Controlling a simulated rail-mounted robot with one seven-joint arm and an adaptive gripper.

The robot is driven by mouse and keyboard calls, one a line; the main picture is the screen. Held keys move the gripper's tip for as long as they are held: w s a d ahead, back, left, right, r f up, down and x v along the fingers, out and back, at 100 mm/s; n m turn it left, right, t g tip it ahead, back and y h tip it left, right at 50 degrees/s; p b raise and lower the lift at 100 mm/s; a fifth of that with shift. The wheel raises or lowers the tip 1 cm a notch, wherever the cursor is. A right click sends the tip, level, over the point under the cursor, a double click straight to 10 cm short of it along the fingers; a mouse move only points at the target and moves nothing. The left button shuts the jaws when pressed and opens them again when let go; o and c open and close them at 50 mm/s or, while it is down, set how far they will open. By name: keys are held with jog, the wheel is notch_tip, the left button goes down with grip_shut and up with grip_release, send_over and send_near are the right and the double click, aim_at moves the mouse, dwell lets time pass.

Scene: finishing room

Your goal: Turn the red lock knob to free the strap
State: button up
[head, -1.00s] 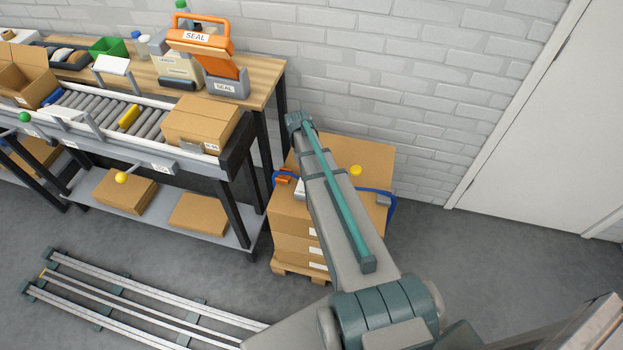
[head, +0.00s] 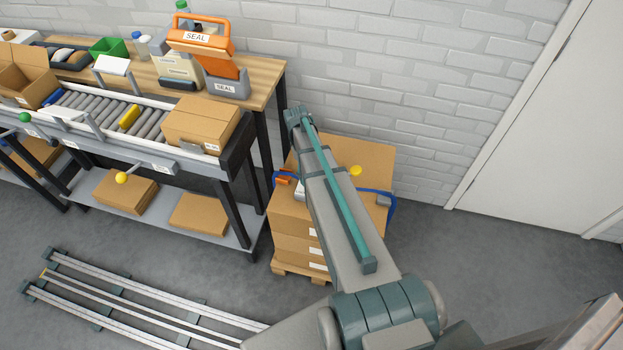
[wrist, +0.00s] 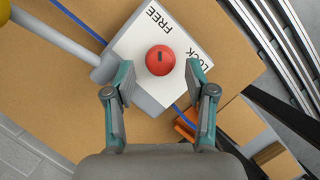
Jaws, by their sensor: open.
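The red lock knob (wrist: 159,60) sits on a white plate (wrist: 133,44) marked FREE and LOCK in the wrist view. A short dark mark shows on its top, towards the upper edge of the picture. My gripper (wrist: 162,80) is open, with one finger on each side just below the knob in the picture. I cannot tell whether either finger touches it. The blue strap (wrist: 78,19) runs under the plate. In the head view the strap (head: 389,200) shows at the side of the carton stack (head: 375,160). My arm hides the knob and gripper there.
A grey bar (wrist: 60,40) with a yellow end (wrist: 5,11) reaches the plate's left side. An orange part (wrist: 184,131) lies near the strap below the right finger. A conveyor bench (head: 255,90) stands left of the stack; a brick wall (head: 400,80) is behind.

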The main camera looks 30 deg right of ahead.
jog(key=v, duration=1)
jog(key=shift+r, duration=0.2)
jog(key=shift+w, duration=0.1)
